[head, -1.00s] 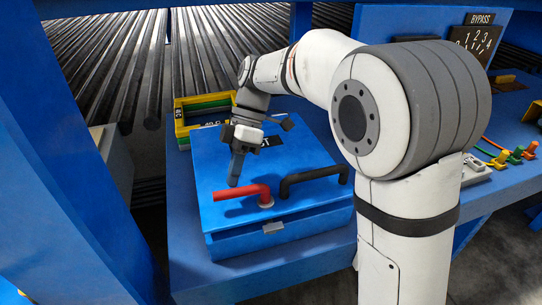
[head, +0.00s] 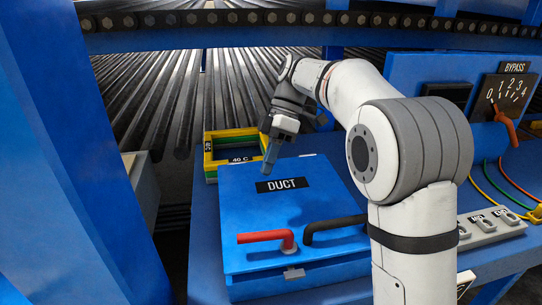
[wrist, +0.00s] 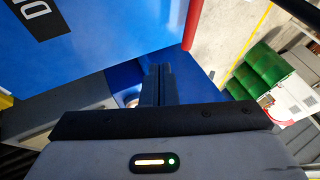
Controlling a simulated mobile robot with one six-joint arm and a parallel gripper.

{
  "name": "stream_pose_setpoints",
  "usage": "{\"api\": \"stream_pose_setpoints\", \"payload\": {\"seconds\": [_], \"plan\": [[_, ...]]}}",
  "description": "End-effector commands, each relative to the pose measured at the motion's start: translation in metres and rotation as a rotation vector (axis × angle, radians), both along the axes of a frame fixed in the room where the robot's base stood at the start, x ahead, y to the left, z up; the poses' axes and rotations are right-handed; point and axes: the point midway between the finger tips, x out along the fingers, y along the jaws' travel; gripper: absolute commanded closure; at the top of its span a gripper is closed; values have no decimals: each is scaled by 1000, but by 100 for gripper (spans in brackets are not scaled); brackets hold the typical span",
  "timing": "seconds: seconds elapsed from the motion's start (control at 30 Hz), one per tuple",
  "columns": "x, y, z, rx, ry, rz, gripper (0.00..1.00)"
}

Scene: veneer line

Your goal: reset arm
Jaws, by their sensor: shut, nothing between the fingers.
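My gripper (head: 270,160) is in the head view above the far part of a blue box lid labelled DUCT (head: 230,205). Its fingers point down and are shut with nothing between them. In the wrist view the two dark fingers (wrist: 157,85) lie side by side, with the blue lid (wrist: 110,45) beyond them. The red handle (head: 265,237) and the black handle (head: 335,227) at the front of the box are apart from my gripper.
Stacked yellow and green frames (head: 207,155) stand behind the box. A bypass panel with a dial (head: 505,95) and a grey socket block (head: 490,227) are at right. A blue post (head: 85,170) rises at left. Green drums (wrist: 262,68) show in the wrist view.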

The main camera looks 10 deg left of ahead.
Motion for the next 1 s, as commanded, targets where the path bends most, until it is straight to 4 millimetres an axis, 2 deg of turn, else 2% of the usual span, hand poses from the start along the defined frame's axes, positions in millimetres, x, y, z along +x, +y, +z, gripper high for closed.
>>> {"api": "stream_pose_setpoints", "payload": {"seconds": [0.17,0.27,0.37,0.57,0.7,0.9,1.0], "plan": [[4,-4,9,-5,-2,-11,100],[-2,-22,11,-60,-23,-122,100],[-15,-51,9,-153,-57,-319,100],[-57,-122,-9,-339,-140,-812,100],[-93,-168,-29,-427,-192,-1155,100],[-148,-220,-66,-480,-252,-1603,100],[-168,-236,-82,-478,-270,-1763,100]]}}
